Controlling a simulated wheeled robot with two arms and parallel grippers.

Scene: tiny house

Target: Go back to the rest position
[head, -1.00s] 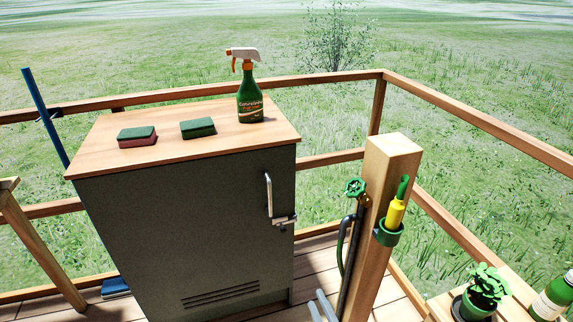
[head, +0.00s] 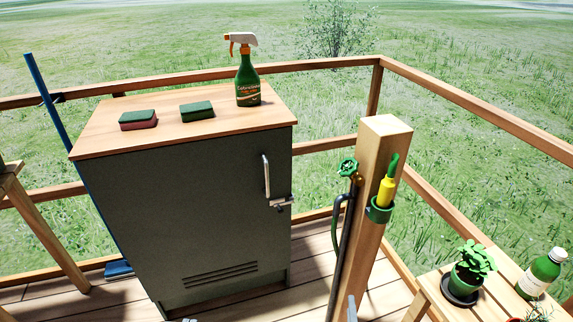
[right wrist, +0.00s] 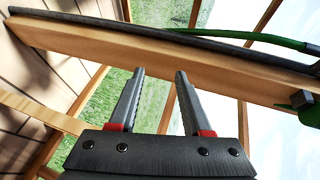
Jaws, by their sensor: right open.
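My right gripper (right wrist: 160,75) is open and empty in the right wrist view, its two grey fingers apart. A wooden post (right wrist: 230,62) with a dark pipe along it lies across the view beyond the fingertips. In the head view only a grey tip of the right gripper (head: 351,308) shows at the bottom edge, in front of the foot of the post (head: 375,200). I cannot make out my left gripper in either view.
A grey cabinet (head: 185,220) bears two sponges (head: 138,120) (head: 197,111) and a spray bottle (head: 248,85). A potted plant (head: 470,268) and green bottle (head: 541,273) stand at lower right. Railings enclose the deck.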

